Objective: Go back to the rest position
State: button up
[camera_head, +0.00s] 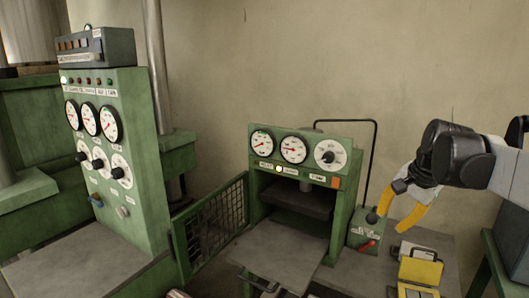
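My gripper (391,220) is at the right of the head view, at the end of my arm, which reaches in from the right edge. Its two yellow fingers point down and left, apart, with nothing visible between them. It hangs in front of the wall, above the bench and to the right of the small green press (341,195).
The press's mesh door (212,220) stands open to the left, and a flat plate (280,254) sticks out in front. A pump box with a red lever (367,246) and a yellow case (420,271) lie below my gripper. A gauge cabinet (128,185) stands left.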

jog(key=s+a+f+n+t, duration=0.1)
jog(key=s+a+f+n, duration=0.2)
jog(key=s, duration=0.4)
jog(key=s+a+f+n+t+b, duration=0.1)
jog(key=s+a+f+n, duration=0.3)
jog(key=s+a, duration=0.2)
jog(key=s+a+f+n, duration=0.3)
jog(key=s+a, duration=0.1)
jog(key=s, duration=0.5)
jog(key=shift+s+a+f+n+t+h+b, duration=0.2)
jog(key=shift+a+f+n+t+h+b, duration=0.1)
jog(key=shift+a+f+t+h, duration=0.1)
dwell(0.4)
